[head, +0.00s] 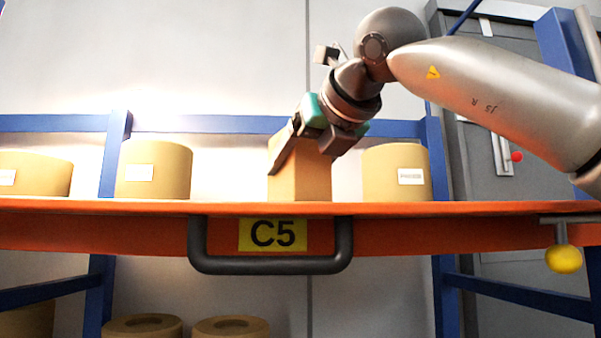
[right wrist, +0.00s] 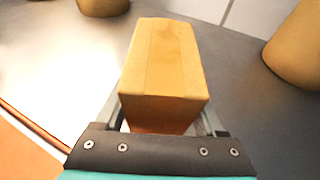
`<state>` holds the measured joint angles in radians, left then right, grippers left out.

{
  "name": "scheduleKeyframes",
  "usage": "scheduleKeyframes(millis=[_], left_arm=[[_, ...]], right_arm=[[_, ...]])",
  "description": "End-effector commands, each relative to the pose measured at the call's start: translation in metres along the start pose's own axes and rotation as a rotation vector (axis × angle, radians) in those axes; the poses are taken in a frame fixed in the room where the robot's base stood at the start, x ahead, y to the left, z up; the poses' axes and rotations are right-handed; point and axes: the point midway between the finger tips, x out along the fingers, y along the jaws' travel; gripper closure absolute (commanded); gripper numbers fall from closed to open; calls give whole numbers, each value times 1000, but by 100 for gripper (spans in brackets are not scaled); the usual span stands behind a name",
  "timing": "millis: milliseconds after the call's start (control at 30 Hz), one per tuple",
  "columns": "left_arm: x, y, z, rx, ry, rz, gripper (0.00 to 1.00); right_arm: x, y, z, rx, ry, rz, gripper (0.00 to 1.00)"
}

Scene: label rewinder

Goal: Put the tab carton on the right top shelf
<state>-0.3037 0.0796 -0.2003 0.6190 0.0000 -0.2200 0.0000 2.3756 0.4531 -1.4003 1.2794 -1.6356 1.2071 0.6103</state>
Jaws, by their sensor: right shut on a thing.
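The tab carton (head: 300,176) is a tan cardboard box on the orange-edged top shelf (head: 400,208), behind the C5 label. My right gripper (head: 305,150) reaches down to it from the upper right and is shut on it. In the right wrist view the carton (right wrist: 163,62) sits between the fingers (right wrist: 163,120), with the shelf surface (right wrist: 60,75) around it. The shelf edge hides the carton's base in the head view, so I cannot tell if it touches the shelf. My left gripper is not in view.
Tan label rolls stand on the shelf to the left (head: 155,168) and right (head: 395,172) of the carton, with gaps between. A black handle (head: 270,265) and yellow knob (head: 563,259) are at the front. Blue posts (head: 115,150) stand behind.

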Motion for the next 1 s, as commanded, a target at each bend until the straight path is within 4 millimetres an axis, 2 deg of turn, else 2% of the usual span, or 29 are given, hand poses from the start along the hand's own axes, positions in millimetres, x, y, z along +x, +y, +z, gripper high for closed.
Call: scheduleKeyframes(millis=[267, 300, 533, 900, 1000], left_arm=[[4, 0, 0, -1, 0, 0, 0], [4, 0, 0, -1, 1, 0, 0], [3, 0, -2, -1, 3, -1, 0], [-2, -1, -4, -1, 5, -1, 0], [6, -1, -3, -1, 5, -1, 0]], right_arm=[[0, 0, -2, 0, -4, 2, 100], [1, 0, -3, 0, -1, 1, 27], [0, 0, -2, 0, -1, 1, 1], [-1, 0, 3, 0, -1, 0, 0], [-17, 0, 1, 1, -6, 1, 0]])
